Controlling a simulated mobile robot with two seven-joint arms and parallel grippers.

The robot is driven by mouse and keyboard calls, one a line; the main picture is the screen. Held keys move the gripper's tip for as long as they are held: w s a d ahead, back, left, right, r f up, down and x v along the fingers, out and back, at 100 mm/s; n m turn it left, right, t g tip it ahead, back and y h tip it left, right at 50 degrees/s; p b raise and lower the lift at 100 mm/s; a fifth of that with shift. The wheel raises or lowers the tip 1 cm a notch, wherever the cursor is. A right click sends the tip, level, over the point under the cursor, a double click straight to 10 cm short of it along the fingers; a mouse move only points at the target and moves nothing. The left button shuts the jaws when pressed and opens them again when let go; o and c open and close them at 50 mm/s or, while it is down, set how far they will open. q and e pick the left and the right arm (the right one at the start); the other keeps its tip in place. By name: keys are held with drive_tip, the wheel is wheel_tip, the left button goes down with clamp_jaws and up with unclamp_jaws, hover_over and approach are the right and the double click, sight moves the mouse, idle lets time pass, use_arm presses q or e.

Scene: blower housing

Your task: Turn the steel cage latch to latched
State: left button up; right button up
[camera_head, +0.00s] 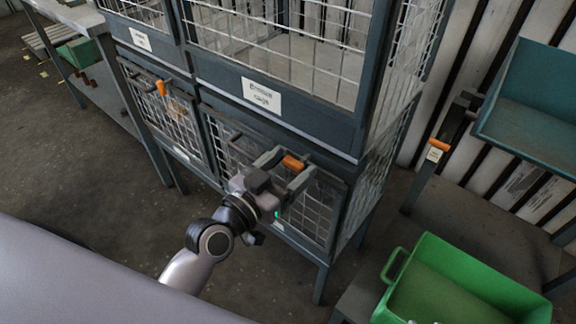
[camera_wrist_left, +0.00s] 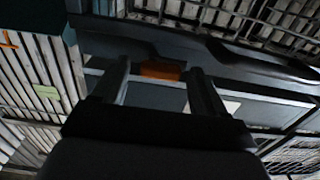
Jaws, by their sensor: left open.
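An orange latch handle (camera_head: 293,162) sits at the top of the lower right cage door (camera_head: 310,215). My left gripper (camera_head: 287,167) is open, with one finger on each side of this handle. In the left wrist view the orange handle (camera_wrist_left: 162,70) shows between the two fingers (camera_wrist_left: 160,75); I cannot tell whether they touch it. A second orange latch handle (camera_head: 161,87) is on the lower left cage door (camera_head: 175,125). Which of these is the steel cage is not readable. My right gripper is not in view.
A label (camera_head: 261,97) above the right door seems to read "Bronze cage"; the label (camera_head: 140,39) on the left is too small to read. A green crate (camera_head: 500,290) stands at the lower right. Another orange handle (camera_head: 439,145) is near the teal bin (camera_head: 530,120).

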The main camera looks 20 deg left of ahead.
use_arm(q)
drive_tip(key=c, duration=1.1)
drive_tip(key=shift+o, duration=0.2)
